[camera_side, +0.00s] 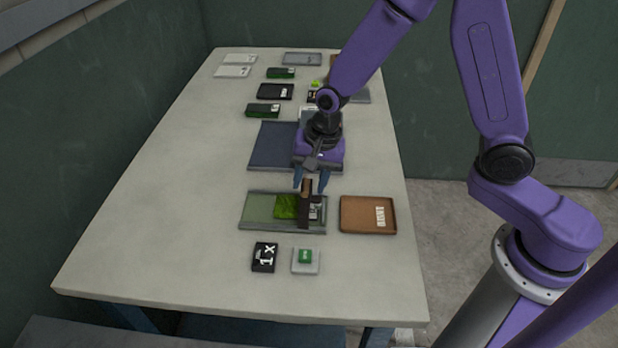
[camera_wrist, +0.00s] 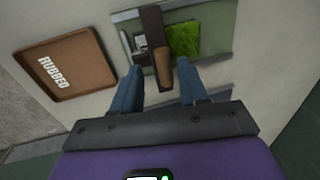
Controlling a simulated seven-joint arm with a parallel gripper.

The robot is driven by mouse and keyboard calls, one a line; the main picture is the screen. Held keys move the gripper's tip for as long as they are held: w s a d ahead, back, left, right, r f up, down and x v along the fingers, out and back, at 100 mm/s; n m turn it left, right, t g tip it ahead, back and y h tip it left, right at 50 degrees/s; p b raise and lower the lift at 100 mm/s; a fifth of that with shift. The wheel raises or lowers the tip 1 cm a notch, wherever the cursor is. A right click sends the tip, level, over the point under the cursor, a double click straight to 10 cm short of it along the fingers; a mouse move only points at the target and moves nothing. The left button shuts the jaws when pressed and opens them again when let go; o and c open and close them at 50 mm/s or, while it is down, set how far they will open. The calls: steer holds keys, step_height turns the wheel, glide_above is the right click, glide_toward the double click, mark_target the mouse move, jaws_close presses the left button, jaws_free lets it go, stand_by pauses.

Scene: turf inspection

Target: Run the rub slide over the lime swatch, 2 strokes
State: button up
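The rub slide is a dark brown bar with a lighter brown handle (camera_side: 306,188); it stands on the green tray (camera_side: 257,212), right of the lime swatch (camera_side: 286,207). In the wrist view the handle (camera_wrist: 161,68) points toward me, with the bright lime swatch (camera_wrist: 184,38) to its right. My gripper (camera_side: 311,187) points down over the slide. In the wrist view its two blue fingers (camera_wrist: 159,72) are apart, one on each side of the handle, with gaps showing. Whether the tips reach below the handle's top is unclear.
In front are a black "1x" card (camera_side: 264,257) and a green button on a pale plate (camera_side: 305,257). A dark blue mat (camera_side: 270,145) and several small items lie behind.

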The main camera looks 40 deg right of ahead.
step_height(320, 180, up, 17)
steer(key=s+d, duration=0.2)
steer(key=shift+s+d, duration=0.15)
steer(key=shift+d, duration=0.05)
stand_by(0.4)
steer(key=shift+s, duration=0.1)
steer(key=s+d+f+n, duration=0.2)
steer(key=s+n, duration=0.5)
steer(key=s+d+f+n+g, duration=0.1)
steer(key=s+d+f+n, duration=0.1)
steer(key=s+n, duration=0.5)
steer(key=s+d+f+n+h, duration=0.1)
steer(key=s+d+f+n, duration=0.1)
steer(key=s+d+n, duration=0.2)
steer(key=s+n, duration=0.3)
steer(key=s, duration=0.2)
steer(key=shift+n, duration=0.3)
steer(key=shift+r, duration=0.1)
stand_by(0.4)
